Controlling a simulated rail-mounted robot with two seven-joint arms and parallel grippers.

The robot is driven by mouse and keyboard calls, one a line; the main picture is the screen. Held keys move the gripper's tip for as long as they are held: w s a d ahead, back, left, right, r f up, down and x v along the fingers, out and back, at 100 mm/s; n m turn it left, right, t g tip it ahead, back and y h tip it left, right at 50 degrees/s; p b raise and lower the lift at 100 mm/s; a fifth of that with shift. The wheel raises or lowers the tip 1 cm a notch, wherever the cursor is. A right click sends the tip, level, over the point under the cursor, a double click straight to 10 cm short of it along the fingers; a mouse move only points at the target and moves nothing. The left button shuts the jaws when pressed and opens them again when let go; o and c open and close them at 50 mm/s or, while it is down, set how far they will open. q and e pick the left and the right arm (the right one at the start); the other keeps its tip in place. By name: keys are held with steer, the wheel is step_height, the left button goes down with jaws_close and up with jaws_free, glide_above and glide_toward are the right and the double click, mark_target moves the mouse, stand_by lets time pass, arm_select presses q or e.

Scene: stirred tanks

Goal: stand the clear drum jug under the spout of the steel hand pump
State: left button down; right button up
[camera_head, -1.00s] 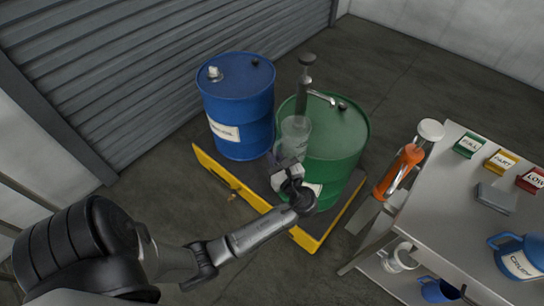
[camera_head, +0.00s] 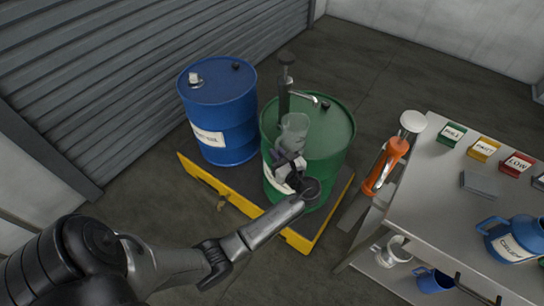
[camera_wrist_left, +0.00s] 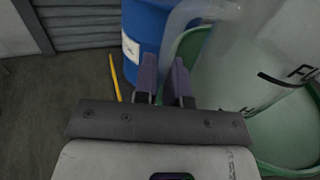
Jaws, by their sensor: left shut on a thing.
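The clear drum jug (camera_head: 294,131) is held up in front of the green drum (camera_head: 335,140) in the head view. It looks upright and overlaps the drum's near top rim. My left gripper (camera_head: 289,166) is shut on it, apparently by its handle; the gripper (camera_wrist_left: 165,82) and the jug's marked clear wall (camera_wrist_left: 250,70) also show in the left wrist view. The steel hand pump (camera_head: 285,80) stands on the green drum, its spout (camera_head: 303,97) reaching right over the lid. The jug appears just below and nearer than the spout; the exact gap is unclear. My right gripper is out of view.
A blue drum (camera_head: 222,115) stands left of the green one on a yellow-edged pallet (camera_head: 215,181). An orange hand pump (camera_head: 387,165) is beside the steel bench (camera_head: 430,190), which carries coloured blocks and a blue jug (camera_head: 513,240). Floor behind the drums is clear.

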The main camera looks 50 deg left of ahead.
mark_target(287, 149)
arm_select(q)
steer(key=shift+w+a, duration=0.15)
steer(key=shift+w, duration=0.85)
steer(key=shift+w+a, duration=0.1)
steer(key=shift+w, duration=0.9)
steer(key=shift+w+a+f+b, duration=0.2)
steer(key=shift+w+b, duration=0.4)
steer(key=shift+w, duration=0.3)
steer(key=shift+w+a+f+b, duration=0.1)
steer(key=shift+w+f+b, duration=0.1)
steer(key=shift+w+b, duration=0.55)
steer(key=shift+w, duration=0.85)
steer(key=shift+w, duration=0.1)
steer(key=shift+a+f, duration=0.1)
steer(key=shift+f, duration=0.15)
steer(key=shift+f+b, duration=0.35)
steer(key=shift+f, duration=0.05)
steer(key=c, duration=1.1)
jaws_free()
